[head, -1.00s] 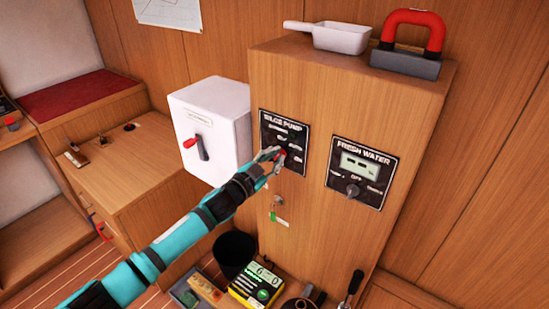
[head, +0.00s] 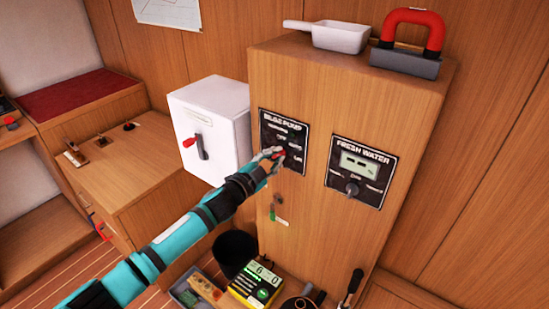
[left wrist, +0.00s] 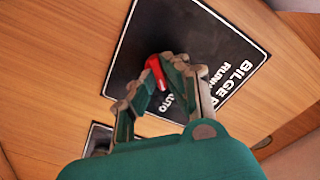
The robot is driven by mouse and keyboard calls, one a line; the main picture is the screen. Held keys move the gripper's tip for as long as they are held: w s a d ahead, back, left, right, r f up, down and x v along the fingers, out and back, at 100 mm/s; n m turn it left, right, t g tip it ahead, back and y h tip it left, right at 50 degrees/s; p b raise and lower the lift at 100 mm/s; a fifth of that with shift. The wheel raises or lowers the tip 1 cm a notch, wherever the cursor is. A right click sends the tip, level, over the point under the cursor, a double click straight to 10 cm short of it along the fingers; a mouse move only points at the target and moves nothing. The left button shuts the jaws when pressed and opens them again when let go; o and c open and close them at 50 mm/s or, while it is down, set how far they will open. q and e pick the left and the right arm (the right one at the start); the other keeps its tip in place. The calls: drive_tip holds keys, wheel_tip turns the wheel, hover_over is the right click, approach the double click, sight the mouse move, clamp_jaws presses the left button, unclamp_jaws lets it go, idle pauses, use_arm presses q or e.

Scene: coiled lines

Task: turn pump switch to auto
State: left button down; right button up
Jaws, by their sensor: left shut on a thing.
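The black bilge pump panel (head: 290,128) is on the front of the wooden cabinet, with white lettering. Its red switch (left wrist: 154,72) sits between the fingers of my left gripper (left wrist: 165,85), which is shut on it. The "AUTO" label shows beside the fingers in the left wrist view. In the head view my left gripper (head: 275,156) is at the lower part of the panel and hides most of the switch, so its exact setting is hard to read. My right gripper is not in view.
The fresh water panel (head: 361,173) with a knob is to the right. A white box (head: 212,125) with a red-tipped lever stands to the left. A key with a green tag (head: 277,213) hangs below. Several items, including a yellow device (head: 254,283), sit low in front.

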use_arm(q)
drive_tip(key=c, duration=1.4)
unclamp_jaws()
drive_tip(key=v, duration=1.2)
